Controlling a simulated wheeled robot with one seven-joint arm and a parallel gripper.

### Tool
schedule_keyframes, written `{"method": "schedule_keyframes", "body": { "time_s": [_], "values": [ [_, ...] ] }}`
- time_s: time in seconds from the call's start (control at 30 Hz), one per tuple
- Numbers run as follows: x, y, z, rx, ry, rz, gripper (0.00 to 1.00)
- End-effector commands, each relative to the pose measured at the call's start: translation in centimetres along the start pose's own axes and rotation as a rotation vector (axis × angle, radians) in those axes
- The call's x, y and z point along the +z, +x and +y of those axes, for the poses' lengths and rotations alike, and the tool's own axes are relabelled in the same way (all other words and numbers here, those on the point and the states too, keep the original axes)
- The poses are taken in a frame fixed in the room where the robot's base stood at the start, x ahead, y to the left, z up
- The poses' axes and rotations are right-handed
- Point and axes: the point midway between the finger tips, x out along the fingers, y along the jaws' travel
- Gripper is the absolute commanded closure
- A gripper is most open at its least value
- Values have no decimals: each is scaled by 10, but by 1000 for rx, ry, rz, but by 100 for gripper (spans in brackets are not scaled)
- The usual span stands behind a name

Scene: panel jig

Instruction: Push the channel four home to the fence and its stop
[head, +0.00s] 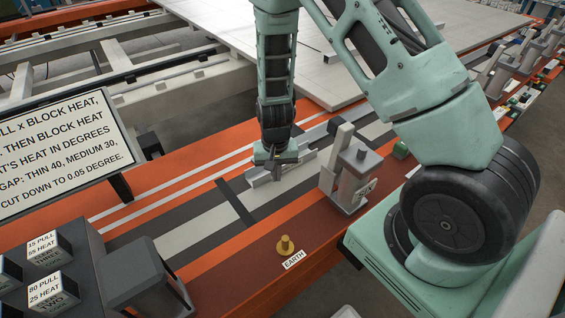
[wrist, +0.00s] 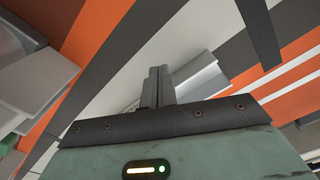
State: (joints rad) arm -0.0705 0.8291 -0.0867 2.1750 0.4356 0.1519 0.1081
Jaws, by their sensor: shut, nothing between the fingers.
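My gripper (head: 275,165) points down over the striped bench, its fingers together and empty. In the wrist view the closed fingers (wrist: 160,84) show at the middle. A short pale grey metal piece (head: 262,180), which looks like the channel, lies on the bench right at the fingertips; I cannot read a number on it. It shows partly behind the fingers in the wrist view (wrist: 205,82). Whether the fingers touch it I cannot tell. A dark bar (head: 236,203) lies across the pale stripe to its left; I cannot tell whether it is the stop or the fence.
A grey clamp-like block (head: 350,182) with an upright post stands close to the right of my gripper. A brass stud (head: 285,246) by an EARTH label stands at the front. A sign (head: 62,140) and labelled blocks (head: 50,250) are at left. The stripes between are clear.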

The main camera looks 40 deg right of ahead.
Motion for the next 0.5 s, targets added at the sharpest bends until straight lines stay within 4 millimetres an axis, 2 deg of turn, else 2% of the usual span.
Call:
{"method": "schedule_keyframes", "body": {
  "time_s": [0.03, 0.5],
  "values": [
    [0, -8, 0, 0, 0, 0, 100],
    [0, -44, 0, 0, 0, -2, 100]
  ]
}}
